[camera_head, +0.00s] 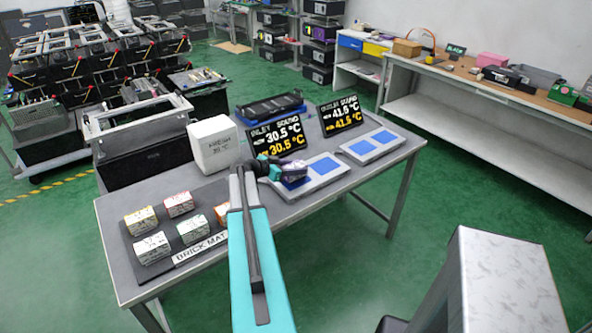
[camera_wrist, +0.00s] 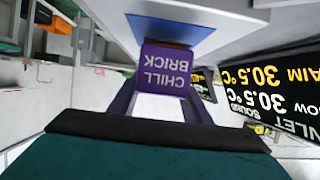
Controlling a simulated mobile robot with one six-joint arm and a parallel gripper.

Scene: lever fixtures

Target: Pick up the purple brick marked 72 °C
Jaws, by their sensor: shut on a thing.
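The purple brick (camera_wrist: 166,68) shows in the wrist view with the words "CHILL BRICK" upside down on the face toward me; no 72 °C mark is readable there. My gripper (camera_wrist: 163,92) is shut on it, with a finger on each side. In the head view my gripper (camera_head: 284,170) is at the left white station (camera_head: 318,183), and the brick is mostly hidden by it. The brick is at the blue pad (camera_wrist: 168,31) of this station; I cannot tell whether it touches the pad.
Two dark displays, reading 30.5 °C (camera_head: 279,137) and 41.5 °C (camera_head: 342,115), stand behind the stations. A white cube (camera_head: 217,144) stands left of my arm. A brick mat (camera_head: 200,249) with several marked bricks lies at the table's front left. The right station (camera_head: 371,147) is empty.

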